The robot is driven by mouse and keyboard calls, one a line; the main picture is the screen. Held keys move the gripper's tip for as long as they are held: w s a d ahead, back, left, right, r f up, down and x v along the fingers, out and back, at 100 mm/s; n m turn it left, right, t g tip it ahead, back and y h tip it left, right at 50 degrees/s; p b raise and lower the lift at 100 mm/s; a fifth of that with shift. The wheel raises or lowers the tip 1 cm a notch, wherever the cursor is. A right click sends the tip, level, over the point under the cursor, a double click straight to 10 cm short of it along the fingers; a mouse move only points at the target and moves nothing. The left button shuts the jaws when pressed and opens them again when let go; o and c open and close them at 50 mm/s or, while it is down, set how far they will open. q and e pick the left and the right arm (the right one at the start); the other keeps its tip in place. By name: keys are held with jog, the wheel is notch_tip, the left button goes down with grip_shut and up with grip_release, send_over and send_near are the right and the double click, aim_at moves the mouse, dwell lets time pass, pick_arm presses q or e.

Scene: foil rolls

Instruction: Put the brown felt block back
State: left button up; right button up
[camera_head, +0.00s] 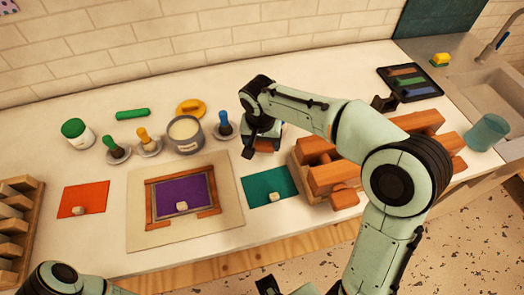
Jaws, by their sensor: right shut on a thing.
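My right gripper (260,146) is shut on the brown felt block (267,146). Only a small brown part of the block shows beside the dark fingers; the rest is hidden by the gripper. They are above the white counter, behind the teal sheet (268,187) and right of the blue-handled tool (225,124). I cannot tell whether the block touches the counter.
A black tray (429,95) with coloured strips lies at the back right. Stacked wooden pieces (333,178) stand right of the gripper, partly behind my right arm. A grey pot (186,135), a framed purple sheet (184,190) and an orange sheet (84,198) lie left.

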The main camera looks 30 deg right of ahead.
aim_at(262, 149)
jog(key=shift+f, duration=2.15)
jog(key=shift+f+b, duration=0.1)
jog(key=shift+b, duration=0.25)
jog(key=o, duration=1)
jog(key=shift+r, duration=0.5)
jog(key=r, duration=0.3)
jog(key=s+r+p, duration=0.1)
jog(key=r, duration=0.3)
jog(key=a+r, duration=0.1)
jog(key=r, duration=0.2)
jog(key=shift+s+a+r+p, duration=0.1)
jog(key=shift+s+r+p, duration=0.1)
jog(key=shift+r+p, duration=0.1)
jog(key=shift+s+r, duration=0.1)
jog(key=shift+r, duration=0.15)
